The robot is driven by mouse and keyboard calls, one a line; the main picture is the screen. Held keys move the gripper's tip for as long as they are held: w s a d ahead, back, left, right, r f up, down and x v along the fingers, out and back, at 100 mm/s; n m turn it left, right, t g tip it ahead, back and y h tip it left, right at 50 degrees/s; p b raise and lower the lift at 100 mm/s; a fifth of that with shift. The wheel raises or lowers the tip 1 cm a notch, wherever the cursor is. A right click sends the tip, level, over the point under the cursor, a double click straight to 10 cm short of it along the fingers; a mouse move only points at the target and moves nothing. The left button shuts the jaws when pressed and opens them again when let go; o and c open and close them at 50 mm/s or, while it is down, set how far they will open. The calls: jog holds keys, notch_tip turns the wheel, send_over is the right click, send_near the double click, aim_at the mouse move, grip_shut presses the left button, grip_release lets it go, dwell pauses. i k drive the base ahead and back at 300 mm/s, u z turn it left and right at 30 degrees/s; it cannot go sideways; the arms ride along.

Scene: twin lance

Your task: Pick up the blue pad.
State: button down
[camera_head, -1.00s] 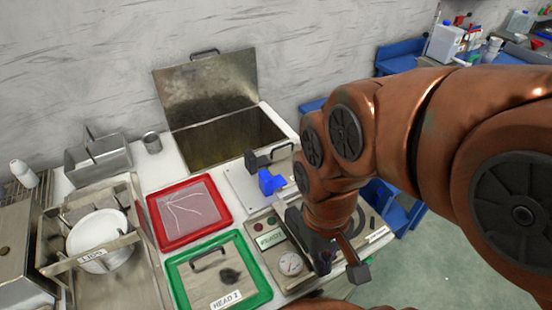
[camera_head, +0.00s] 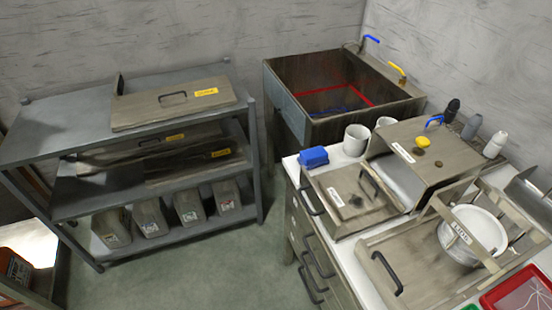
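A blue pad (camera_head: 313,157), a small block-like piece, lies at the near left back corner of the white counter (camera_head: 292,168). It sits beside a metal box with a hinged lid and near two white mugs. Nothing covers it. My gripper is not in this view, so I cannot see whether it is open or holds anything.
A grey shelf rack (camera_head: 60,135) with metal lids and bins stands at left. A deep metal sink (camera_head: 280,95) is behind the counter. Open floor (camera_head: 220,265) lies between rack and counter.

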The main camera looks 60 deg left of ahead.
aim_at(313, 158)
jog(key=u, duration=2.05)
jog(key=k, duration=0.6)
jog(key=u, duration=0.5)
jog(key=i, duration=0.5)
jog(key=u, duration=0.75)
jog(key=i, duration=1)
jog(key=z, duration=0.6)
jog(key=i, duration=0.75)
jog(key=z, duration=0.55)
